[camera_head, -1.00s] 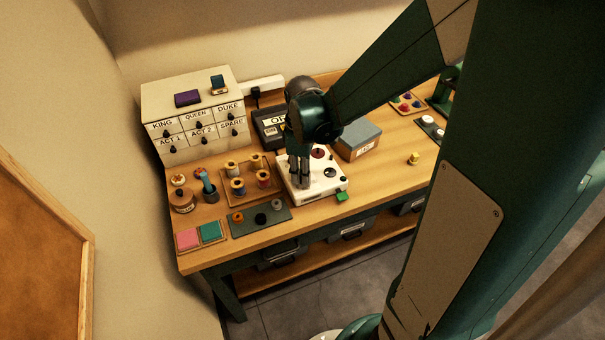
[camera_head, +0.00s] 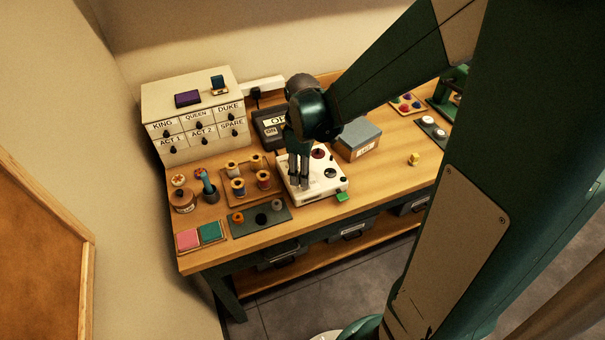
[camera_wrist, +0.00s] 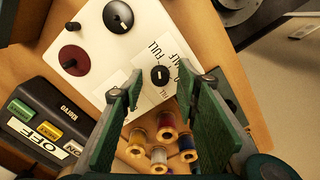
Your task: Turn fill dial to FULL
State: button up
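The fill dial (camera_wrist: 160,76) is a small black knob with a pale mark. It sits on a white label printed FULL and HALF, on the white control box (camera_head: 329,186). In the wrist view my gripper (camera_wrist: 160,82) is open, with one green-padded finger on each side of the dial. Clear gaps show between pads and dial; I cannot tell how close the tips are to the box top. I cannot tell which word the mark points to. In the head view my gripper (camera_head: 299,184) points down over the box's left part and hides the dial.
A dark red knob (camera_wrist: 74,60) and a larger black knob (camera_wrist: 118,16) share the box top. A tray of thread spools (camera_head: 250,193) stands close left of the box. An OFF switch panel (camera_wrist: 50,118) and a grey-lidded box (camera_head: 358,139) are behind.

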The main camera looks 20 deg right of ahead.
notch_tip(320, 180, up, 11)
jog(key=shift+r, duration=0.15)
dwell(0.6)
dwell(0.5)
jog(key=s+a+r+m+t, duration=0.1)
jog(key=s+r+m+t, duration=0.2)
jog(key=s+m, duration=0.2)
jog(key=s+a+r+m+t, duration=0.2)
jog(key=s+r+m+t, duration=0.1)
jog(key=s, duration=0.6)
jog(key=shift+s+a+r+m+t, duration=0.2)
jog(key=shift+r+m+t, duration=0.25)
jog(key=shift+m, duration=0.75)
